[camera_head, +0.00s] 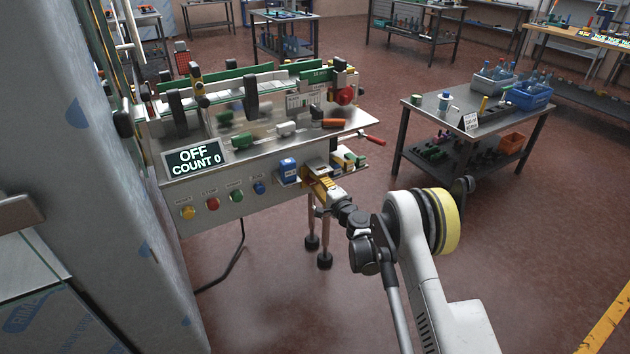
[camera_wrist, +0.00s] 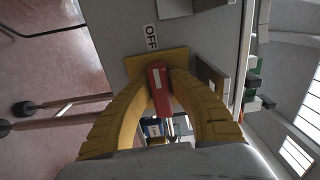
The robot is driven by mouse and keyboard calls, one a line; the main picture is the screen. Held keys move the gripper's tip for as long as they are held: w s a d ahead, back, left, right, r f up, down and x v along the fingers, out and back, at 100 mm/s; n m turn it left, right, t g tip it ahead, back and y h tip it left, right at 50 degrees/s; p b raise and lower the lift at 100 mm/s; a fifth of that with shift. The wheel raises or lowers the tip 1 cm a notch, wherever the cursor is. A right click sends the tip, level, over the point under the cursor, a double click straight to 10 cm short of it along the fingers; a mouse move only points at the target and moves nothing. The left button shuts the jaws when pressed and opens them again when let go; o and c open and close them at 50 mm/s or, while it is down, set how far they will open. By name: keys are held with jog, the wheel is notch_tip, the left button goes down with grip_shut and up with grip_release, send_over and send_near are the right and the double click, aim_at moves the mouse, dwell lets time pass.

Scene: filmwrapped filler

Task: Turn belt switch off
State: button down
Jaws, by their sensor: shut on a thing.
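The belt switch shows in the wrist view as a red handle (camera_wrist: 162,92) on a yellow backing plate (camera_wrist: 138,64). A white label reading OFF (camera_wrist: 150,37) is beside the plate. My gripper (camera_wrist: 161,76) has its two yellow fingers closed around the red handle, one on each side. In the head view my gripper (camera_head: 320,186) is at the right part of the machine's front panel, and the switch is hidden behind it. The machine's display (camera_head: 195,158) reads OFF and COUNT 0.
Coloured push buttons (camera_head: 212,203) line the machine's front panel, left of my gripper. A blue box (camera_head: 288,169) is on the panel close to it. A work table (camera_head: 408,128) with bins and bottles stands to the right. Floor between them is clear.

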jog(key=c, duration=1.3)
grip_release()
jog(key=shift+o, duration=0.2)
jog(key=v, duration=1.2)
jog(key=shift+w, duration=0.1)
